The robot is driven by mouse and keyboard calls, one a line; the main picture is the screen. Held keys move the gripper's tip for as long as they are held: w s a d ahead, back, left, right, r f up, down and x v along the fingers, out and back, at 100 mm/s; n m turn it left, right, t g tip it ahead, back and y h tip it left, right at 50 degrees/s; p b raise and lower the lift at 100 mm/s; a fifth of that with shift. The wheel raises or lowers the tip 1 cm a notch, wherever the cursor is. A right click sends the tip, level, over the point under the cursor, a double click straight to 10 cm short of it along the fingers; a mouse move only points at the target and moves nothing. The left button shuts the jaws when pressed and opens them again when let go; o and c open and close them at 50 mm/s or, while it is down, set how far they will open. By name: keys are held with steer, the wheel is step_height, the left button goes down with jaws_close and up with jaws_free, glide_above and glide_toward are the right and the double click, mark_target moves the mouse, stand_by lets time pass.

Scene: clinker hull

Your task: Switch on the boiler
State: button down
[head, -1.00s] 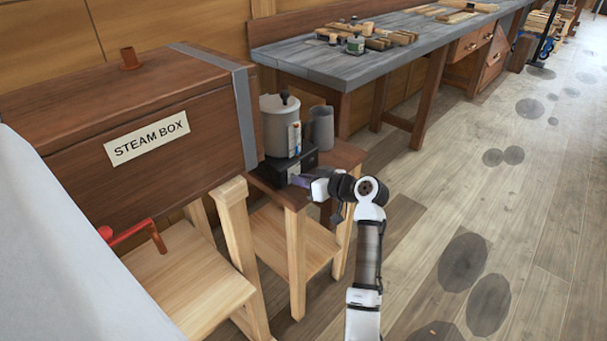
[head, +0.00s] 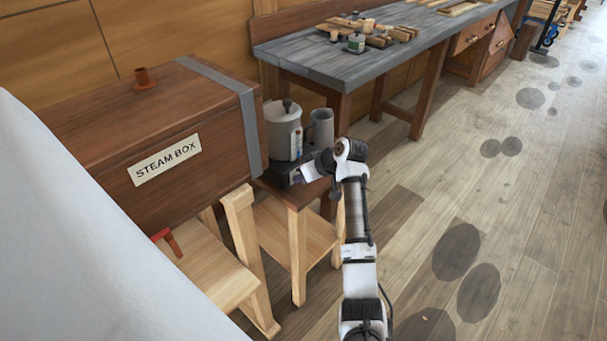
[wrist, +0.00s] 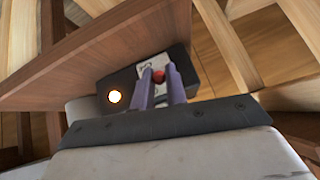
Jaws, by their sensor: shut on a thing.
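The boiler (head: 283,128) is a pale grey pot with a dark lid knob, on a black base (head: 282,172) on a small wooden stand beside the steam box. In the wrist view, the black base (wrist: 182,62) shows a pale panel with a small red knob (wrist: 158,76). A round light (wrist: 115,97) on the base glows yellow-white. My gripper (wrist: 156,72) has its two purple fingers close on either side of the red knob, shut on it. In the head view, my gripper (head: 302,173) is at the base's front right, its fingertips partly hidden.
The steam box (head: 185,125) stands close on the left, with a red handle (head: 168,240) below it. A grey jug (head: 321,128) is beside the boiler. A long workbench (head: 375,55) with tools runs behind.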

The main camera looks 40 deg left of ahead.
steer(key=c, duration=1.5)
jaws_free()
steer(key=shift+o, duration=0.2)
steer(key=b+v, duration=0.2)
steer(key=v, duration=1.2)
steer(key=shift+f, duration=0.1)
